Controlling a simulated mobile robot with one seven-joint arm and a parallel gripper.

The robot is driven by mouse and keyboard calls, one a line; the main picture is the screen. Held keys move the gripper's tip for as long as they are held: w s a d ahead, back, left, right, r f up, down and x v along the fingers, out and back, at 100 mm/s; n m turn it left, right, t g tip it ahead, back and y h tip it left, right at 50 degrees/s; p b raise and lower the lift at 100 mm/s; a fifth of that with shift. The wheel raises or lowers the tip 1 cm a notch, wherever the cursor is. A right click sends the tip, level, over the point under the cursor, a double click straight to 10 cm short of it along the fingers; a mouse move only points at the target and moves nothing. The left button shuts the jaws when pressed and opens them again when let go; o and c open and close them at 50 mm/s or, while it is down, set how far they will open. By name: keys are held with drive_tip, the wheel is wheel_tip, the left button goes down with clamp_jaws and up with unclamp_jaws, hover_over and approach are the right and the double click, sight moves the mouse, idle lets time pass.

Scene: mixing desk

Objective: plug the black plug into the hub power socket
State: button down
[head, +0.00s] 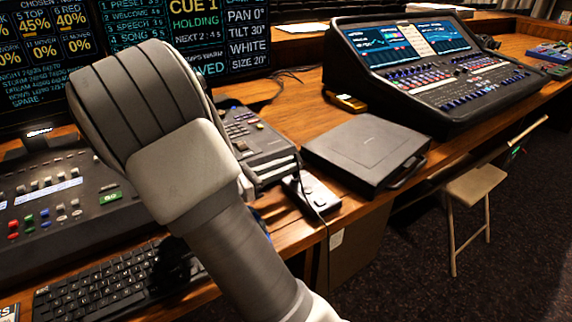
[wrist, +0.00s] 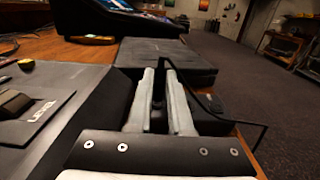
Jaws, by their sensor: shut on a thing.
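In the wrist view my gripper (wrist: 162,66) has its two pale fingers close together over the desk's front edge. It is shut on the black plug (wrist: 157,118), of which only a dark strip shows between the fingers. A thin black cable (wrist: 262,133) loops out to the right of the fingers. In the head view my arm hides the gripper and the plug. A small pale box (head: 313,193) with a dark spot lies at the desk edge, with a thin dark cord across it; I cannot tell whether it is the hub. No power socket can be made out.
A flat black case (head: 367,150) lies beyond the pale box and also shows ahead of the fingers in the wrist view (wrist: 170,53). A large mixing console (head: 430,75) stands farther back. A keyboard (head: 110,280) lies at the front left. A folding chair (head: 475,190) stands on the floor.

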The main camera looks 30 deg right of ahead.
drive_tip(key=shift+f, duration=0.4)
drive_tip(key=c, duration=0.8)
unclamp_jaws()
drive_tip(key=shift+o, duration=0.2)
wheel_tip(320, 180, up, 5)
drive_tip(key=p, duration=0.2)
drive_tip(key=shift+p, duration=0.3)
drive_tip(key=s+d+r+p, duration=0.3)
drive_tip(key=s+d+r, duration=0.3)
drive_tip(key=s, duration=0.3)
drive_tip(key=shift+s+d, duration=0.15)
drive_tip(key=shift+d, duration=0.4)
drive_tip(key=shift+s, duration=0.1)
